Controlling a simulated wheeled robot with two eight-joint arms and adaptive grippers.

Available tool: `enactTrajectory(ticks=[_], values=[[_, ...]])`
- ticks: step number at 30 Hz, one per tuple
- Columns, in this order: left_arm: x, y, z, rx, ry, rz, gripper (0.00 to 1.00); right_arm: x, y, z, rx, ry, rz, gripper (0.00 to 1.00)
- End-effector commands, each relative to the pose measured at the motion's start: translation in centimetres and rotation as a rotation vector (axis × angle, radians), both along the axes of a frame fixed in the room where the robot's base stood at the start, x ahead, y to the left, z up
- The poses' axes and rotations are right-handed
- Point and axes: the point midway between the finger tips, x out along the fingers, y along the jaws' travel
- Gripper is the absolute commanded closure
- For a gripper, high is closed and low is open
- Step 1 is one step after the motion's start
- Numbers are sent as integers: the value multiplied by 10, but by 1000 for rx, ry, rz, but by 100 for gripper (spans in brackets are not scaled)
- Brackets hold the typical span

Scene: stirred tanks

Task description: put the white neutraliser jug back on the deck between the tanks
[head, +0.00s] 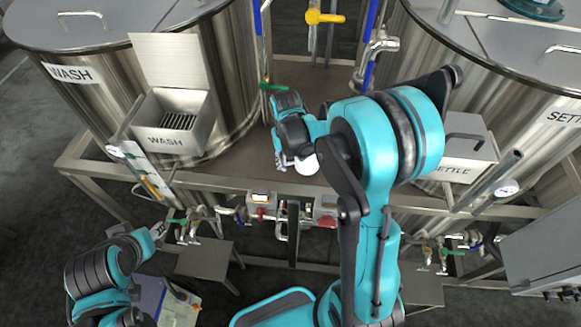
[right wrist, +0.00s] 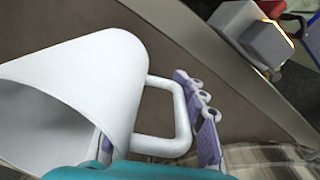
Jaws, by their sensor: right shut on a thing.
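The white neutraliser jug (head: 306,166) shows in the head view as a small white patch at my right gripper (head: 287,160), over the deck (head: 240,168) between the tanks. The arm hides most of it. In the right wrist view the jug (right wrist: 85,75) is large, with its open mouth towards the lower left and its loop handle (right wrist: 181,115) on the right. Purple finger pads lie by the handle, and the gripper is shut on the jug. I cannot tell whether its base touches the deck. My left gripper (head: 158,231) is low at the left, apart from the jug; its fingers are unclear.
The WASH tank (head: 220,80) stands at left with a steel hopper (head: 172,125); the SETTLE tank (head: 480,100) is at right with a box (head: 465,155). Pipes and valves stand behind the deck. A rail (head: 240,184) runs along its front, with a small control box (head: 261,200) below.

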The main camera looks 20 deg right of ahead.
Motion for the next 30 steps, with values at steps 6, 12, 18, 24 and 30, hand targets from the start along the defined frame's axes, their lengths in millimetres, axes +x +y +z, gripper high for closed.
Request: enactTrajectory(ticks=[6,12,18,24,30], values=[[0,0,-5,0,0,0,60,0,0,-27,0,0,0,100],[0,0,-4,0,0,0,60,0,0,-27,0,0,0,100],[0,0,-9,0,0,0,60,0,0,-31,0,0,0,59],[0,0,-8,0,0,0,60,0,0,-30,0,0,0,39],[0,0,-6,0,0,0,60,0,0,-28,0,0,1,39]])
